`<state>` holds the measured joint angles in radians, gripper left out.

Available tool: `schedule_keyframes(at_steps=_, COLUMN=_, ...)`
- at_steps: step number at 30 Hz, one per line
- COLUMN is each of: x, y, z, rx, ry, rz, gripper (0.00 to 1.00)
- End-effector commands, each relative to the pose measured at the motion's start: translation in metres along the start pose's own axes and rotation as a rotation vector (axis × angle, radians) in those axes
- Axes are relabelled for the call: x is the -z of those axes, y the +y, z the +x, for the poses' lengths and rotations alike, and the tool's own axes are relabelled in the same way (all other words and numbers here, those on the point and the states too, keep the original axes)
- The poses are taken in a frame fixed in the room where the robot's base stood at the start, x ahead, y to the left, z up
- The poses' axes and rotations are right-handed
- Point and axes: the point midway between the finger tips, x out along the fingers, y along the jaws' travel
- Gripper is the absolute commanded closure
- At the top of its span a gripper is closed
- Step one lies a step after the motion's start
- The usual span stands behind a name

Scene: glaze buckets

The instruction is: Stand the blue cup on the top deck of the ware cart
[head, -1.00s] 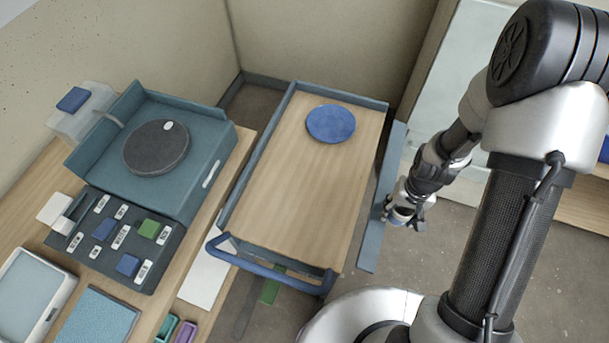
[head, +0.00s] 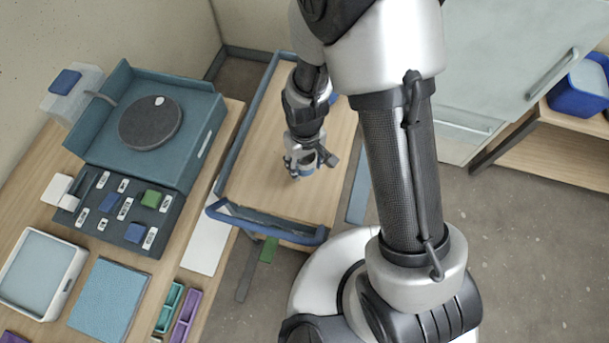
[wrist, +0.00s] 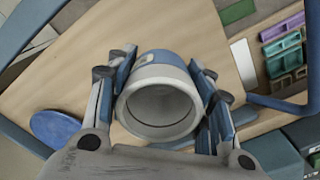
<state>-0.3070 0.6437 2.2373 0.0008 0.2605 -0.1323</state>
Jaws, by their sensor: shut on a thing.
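The blue cup (wrist: 160,95) has a pale grey rim and sits between the two fingers of my gripper (wrist: 160,100) in the wrist view, its open mouth facing the camera. In the head view my gripper (head: 307,168) is over the wooden top deck of the ware cart (head: 262,180), toward its front half. A little of the cup's blue side (head: 306,172) shows below the fingers. My gripper is shut on the cup. I cannot tell whether the cup's base touches the deck.
A round blue disc (wrist: 56,126) lies on the deck, mostly hidden behind my arm in the head view. The cart has a raised blue rim and a front handle (head: 262,228). Left is a bench with a teal wheel tray (head: 190,150). The deck's left part is clear.

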Motion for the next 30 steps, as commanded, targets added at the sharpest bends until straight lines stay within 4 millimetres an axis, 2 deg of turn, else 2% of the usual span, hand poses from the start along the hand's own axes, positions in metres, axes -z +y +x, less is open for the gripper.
schedule_keyframes(at_steps=1, x=-0.001, y=0.000, z=0.018, rx=0.001, ry=-0.005, rz=0.001, gripper=0.81)
schedule_keyframes(at_steps=3, x=-0.001, y=0.000, z=0.035, rx=0.001, ry=-0.004, rz=0.001, gripper=0.81)
schedule_keyframes(at_steps=7, x=-0.001, y=0.000, z=0.058, rx=0.000, ry=-0.002, rz=0.001, gripper=0.81)
schedule_keyframes(at_steps=14, x=0.000, y=0.000, z=0.072, rx=0.000, ry=0.000, rz=0.001, gripper=0.81)
schedule_keyframes(at_steps=21, x=-0.001, y=0.000, z=0.107, rx=0.000, ry=-0.002, rz=0.001, gripper=0.81)
schedule_keyframes(at_steps=30, x=0.001, y=0.000, z=0.109, rx=0.000, ry=0.002, rz=0.001, gripper=0.81)
